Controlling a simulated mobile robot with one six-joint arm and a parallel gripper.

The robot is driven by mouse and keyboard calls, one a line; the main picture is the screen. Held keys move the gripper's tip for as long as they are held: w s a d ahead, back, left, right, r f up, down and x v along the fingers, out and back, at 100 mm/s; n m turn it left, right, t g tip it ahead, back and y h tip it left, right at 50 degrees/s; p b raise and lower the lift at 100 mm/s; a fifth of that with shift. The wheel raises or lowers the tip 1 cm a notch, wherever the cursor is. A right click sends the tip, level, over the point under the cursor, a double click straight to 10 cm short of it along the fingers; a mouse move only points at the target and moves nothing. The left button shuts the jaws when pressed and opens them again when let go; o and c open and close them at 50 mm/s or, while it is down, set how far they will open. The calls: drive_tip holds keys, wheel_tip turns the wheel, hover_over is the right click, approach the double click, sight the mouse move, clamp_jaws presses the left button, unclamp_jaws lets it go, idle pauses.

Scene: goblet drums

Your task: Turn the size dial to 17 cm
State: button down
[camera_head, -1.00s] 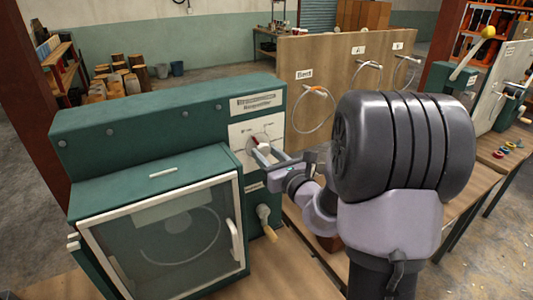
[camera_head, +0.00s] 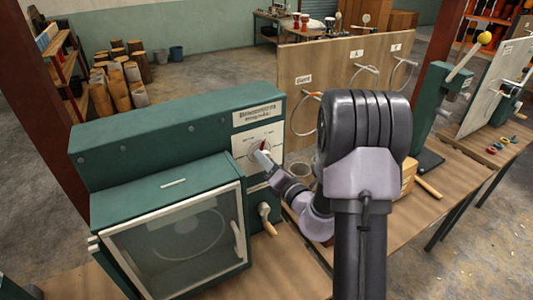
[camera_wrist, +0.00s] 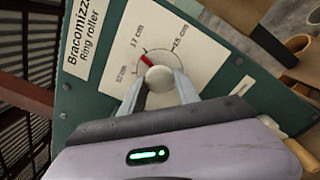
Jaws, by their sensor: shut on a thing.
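The size dial (camera_wrist: 160,78) is a pale round knob with a red pointer on a white plate (camera_wrist: 190,55) of the green ring roller (camera_head: 180,135). In the wrist view its red pointer slants up-left, toward the label that reads as 17 cm. Another label lies to its right and a 12 cm label to its lower left. My gripper (camera_wrist: 158,84) is shut on the dial, one finger on each side. In the head view my gripper (camera_head: 264,160) reaches the dial from the lower right, and its fingers partly hide the knob.
Below the dial is a crank with a wooden handle (camera_head: 267,219). A clear-fronted door (camera_head: 180,245) with a white frame is at the roller's lower left. A wooden board (camera_head: 330,75) with hanging rings stands behind my arm.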

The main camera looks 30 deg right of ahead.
drive_tip(key=shift+m+p, duration=0.85)
drive_tip(key=shift+m, duration=0.15)
drive_tip(key=c, duration=0.9)
unclamp_jaws()
drive_tip(key=shift+s, duration=0.15)
